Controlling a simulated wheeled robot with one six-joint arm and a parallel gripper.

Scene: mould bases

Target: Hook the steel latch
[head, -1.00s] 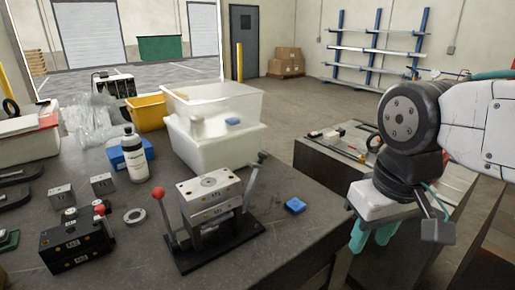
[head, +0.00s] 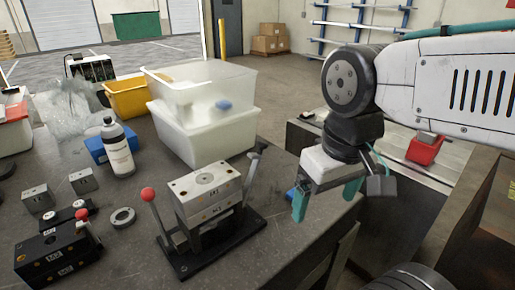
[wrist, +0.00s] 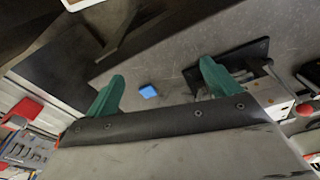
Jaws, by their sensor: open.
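A steel mould block (head: 206,194) stands on a black base plate (head: 240,240) on the dark bench in the head view. A red-ball lever (head: 152,205) rises at its left and a grey upright lever (head: 250,180) at its right. I cannot tell which part is the steel latch. My gripper (head: 325,200) is open and empty, apart from the mould, to its right near the bench edge. In the wrist view my green fingers (wrist: 160,85) are spread, with the mould's base plate (wrist: 245,58) beyond the right finger.
A small blue block (head: 291,194) lies by my gripper, partly hidden by a finger. A black block with a red-ball lever (head: 58,245), a bottle (head: 118,150) and clear plastic bins (head: 195,135) share the bench. A red bin (head: 425,148) stands on the right.

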